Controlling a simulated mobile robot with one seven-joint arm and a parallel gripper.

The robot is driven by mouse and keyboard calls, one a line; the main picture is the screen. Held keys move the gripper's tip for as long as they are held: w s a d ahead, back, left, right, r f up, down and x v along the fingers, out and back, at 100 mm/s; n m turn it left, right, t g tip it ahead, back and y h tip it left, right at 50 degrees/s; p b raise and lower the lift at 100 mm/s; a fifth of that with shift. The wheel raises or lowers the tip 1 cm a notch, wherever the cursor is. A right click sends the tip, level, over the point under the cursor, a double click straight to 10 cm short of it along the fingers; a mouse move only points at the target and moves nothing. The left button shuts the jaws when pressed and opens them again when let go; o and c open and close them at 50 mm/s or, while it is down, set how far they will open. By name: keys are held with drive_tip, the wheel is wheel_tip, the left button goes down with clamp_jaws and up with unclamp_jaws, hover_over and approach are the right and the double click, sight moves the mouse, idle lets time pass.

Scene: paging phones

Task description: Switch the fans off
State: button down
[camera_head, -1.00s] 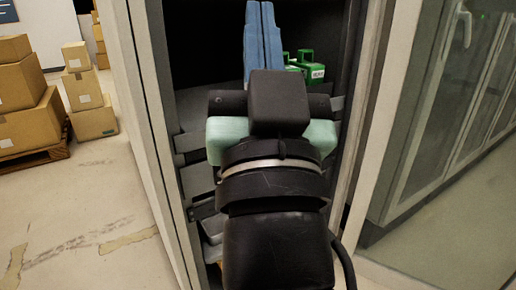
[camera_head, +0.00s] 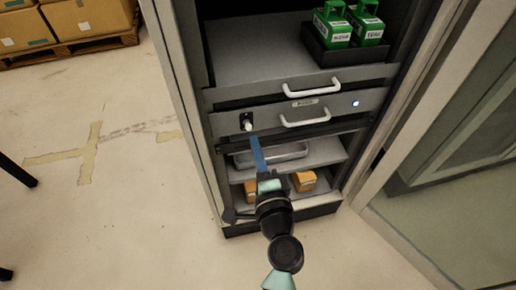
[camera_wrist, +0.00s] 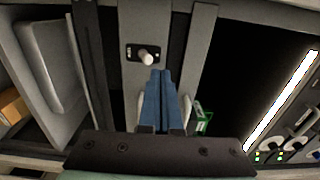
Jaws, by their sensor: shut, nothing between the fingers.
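A pale switch knob on a small black plate (camera_head: 247,122) sits at the left end of a grey rack panel (camera_head: 325,106). The same knob (camera_wrist: 147,57) shows in the wrist view, sticking out from its plate. My gripper (camera_head: 254,138) points up at the panel just below the knob, its blue fingers together and empty. In the wrist view the fingertips (camera_wrist: 161,72) are close to the knob, slightly right of it; I cannot tell whether they touch. No fan is clearly recognisable.
The panel also carries a white handle (camera_head: 306,118) and a lit round button (camera_head: 355,103). Green units (camera_head: 333,24) stand on the shelf above. A metal tray (camera_head: 272,155) and orange boxes (camera_head: 304,181) lie below.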

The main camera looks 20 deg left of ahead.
drive_tip(key=shift+b+x, duration=0.45)
drive_tip(key=shift+x, duration=3.05)
drive_tip(key=shift+f, duration=0.2)
drive_tip(key=shift+f+b, duration=0.55)
drive_tip(key=shift+b, duration=0.2)
drive_tip(key=shift+r, duration=0.1)
drive_tip(key=shift+r+p, duration=0.55)
drive_tip(key=shift+r, duration=0.1)
approach(249, 126)
drive_tip(key=shift+w+a+r, duration=0.3)
drive_tip(key=shift+w+r, duration=0.2)
drive_tip(key=shift+r, duration=0.1)
